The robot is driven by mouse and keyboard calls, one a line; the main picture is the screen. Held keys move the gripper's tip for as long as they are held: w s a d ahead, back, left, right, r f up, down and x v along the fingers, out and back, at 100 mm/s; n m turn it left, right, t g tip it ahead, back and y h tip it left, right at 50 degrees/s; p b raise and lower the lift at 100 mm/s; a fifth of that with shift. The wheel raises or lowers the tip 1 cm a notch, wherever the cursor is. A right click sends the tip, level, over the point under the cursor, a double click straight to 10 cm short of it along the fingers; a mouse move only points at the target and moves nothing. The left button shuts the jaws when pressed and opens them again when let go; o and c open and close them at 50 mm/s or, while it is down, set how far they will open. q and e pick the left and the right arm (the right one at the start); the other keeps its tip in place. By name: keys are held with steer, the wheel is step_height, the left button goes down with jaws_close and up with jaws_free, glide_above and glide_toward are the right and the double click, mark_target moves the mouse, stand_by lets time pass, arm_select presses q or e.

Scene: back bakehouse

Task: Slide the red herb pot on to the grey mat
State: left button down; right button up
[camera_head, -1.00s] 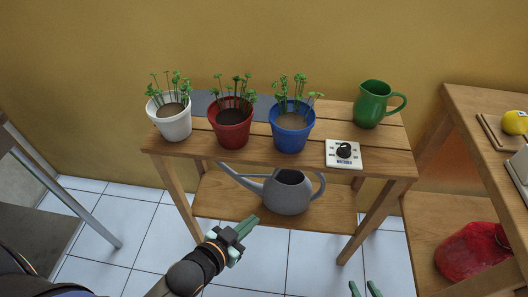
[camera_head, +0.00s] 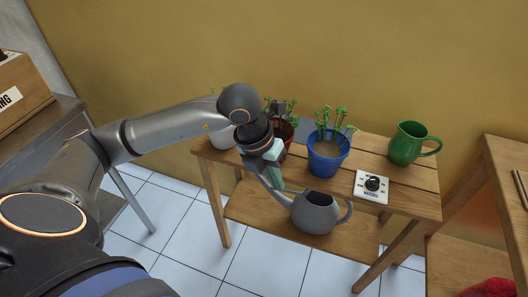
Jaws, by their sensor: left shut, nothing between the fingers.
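The red herb pot (camera_head: 289,137) stands on the slatted wooden table, left of the blue herb pot (camera_head: 328,157). My left arm and gripper cover much of its left and front side. My left gripper (camera_head: 277,184) is shut and empty, fingers pointing down in front of the red pot, near the table's front edge. I cannot tell whether it touches the pot. The grey mat is mostly hidden behind my arm and the pots. My right gripper is out of view.
A white pot (camera_head: 220,138) stands at the left behind my arm. A grey watering can (camera_head: 315,213) sits on the lower shelf.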

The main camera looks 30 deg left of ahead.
arm_select(q)
steer(key=w+a+r+n+t+y, duration=0.1)
steer(key=w+a+r+n+y, duration=0.15)
steer(key=a, duration=0.45)
steer(key=shift+m+y, duration=0.45)
steer(key=shift+m, duration=0.1)
steer(key=w+f, duration=0.2)
steer(key=f, duration=0.1)
steer(key=w+a+f, duration=0.1)
steer(key=w+f, duration=0.1)
steer(key=f, duration=0.1)
steer(key=w+a+f, duration=0.1)
steer(key=w+f, duration=0.1)
steer(key=f, duration=0.1)
steer(key=shift+w, duration=0.15)
